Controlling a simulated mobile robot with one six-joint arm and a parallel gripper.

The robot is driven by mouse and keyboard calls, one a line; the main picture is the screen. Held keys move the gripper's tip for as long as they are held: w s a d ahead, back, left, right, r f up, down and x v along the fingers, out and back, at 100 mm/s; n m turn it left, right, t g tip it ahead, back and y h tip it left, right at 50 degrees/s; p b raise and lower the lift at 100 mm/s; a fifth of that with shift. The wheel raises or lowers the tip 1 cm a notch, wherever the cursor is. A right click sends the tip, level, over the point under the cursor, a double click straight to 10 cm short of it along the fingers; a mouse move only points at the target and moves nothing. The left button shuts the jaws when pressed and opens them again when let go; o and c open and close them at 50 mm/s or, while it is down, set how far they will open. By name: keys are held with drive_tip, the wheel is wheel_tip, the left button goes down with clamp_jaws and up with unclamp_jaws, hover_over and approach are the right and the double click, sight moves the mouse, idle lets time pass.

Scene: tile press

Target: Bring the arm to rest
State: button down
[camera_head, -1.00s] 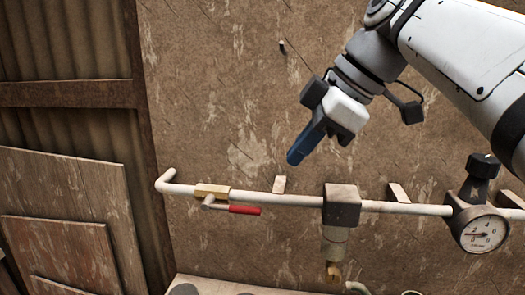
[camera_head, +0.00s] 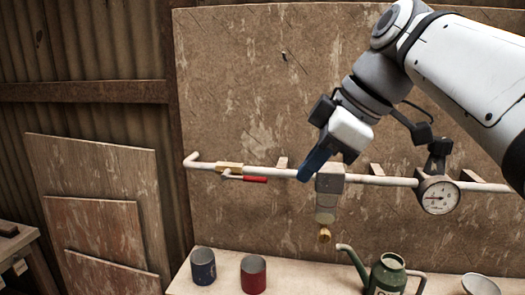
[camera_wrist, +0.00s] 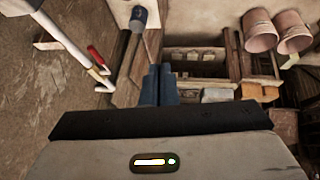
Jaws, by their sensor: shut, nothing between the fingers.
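My gripper (camera_head: 305,176) has blue fingers and hangs tilted down in front of the wall board in the head view. It overlaps the white pipe (camera_head: 400,181) in the picture, just left of the grey block on the pipe; I cannot tell how far it stands off. In the wrist view the two blue fingers of my gripper (camera_wrist: 158,72) lie together with nothing between them. The grey block hides nothing of the fingertips.
The pipe carries a red-handled valve (camera_head: 255,180) and a round gauge (camera_head: 438,196). Below, a bench (camera_head: 225,289) holds a blue cup (camera_head: 203,266), a red cup (camera_head: 253,274), a green watering can (camera_head: 385,275) and a bowl (camera_head: 480,284). Wooden panels (camera_head: 95,235) lean at left.

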drive_tip(key=s+d+f+m+h, duration=0.2)
drive_tip(key=f+m, duration=0.3)
drive_tip(key=f, duration=0.5)
drive_tip(key=s+d+f+m+h, duration=0.1)
drive_tip(key=d+f+m, duration=0.2)
drive_tip(key=f, duration=0.7)
drive_tip(key=s+d+f+m+h, duration=0.2)
drive_tip(key=f+m, duration=0.5)
drive_tip(key=f, duration=0.3)
drive_tip(key=shift+s+d+f+m+h, duration=0.2)
drive_tip(key=shift+s+d+m+h, duration=0.1)
drive_tip(key=shift+d, duration=0.1)
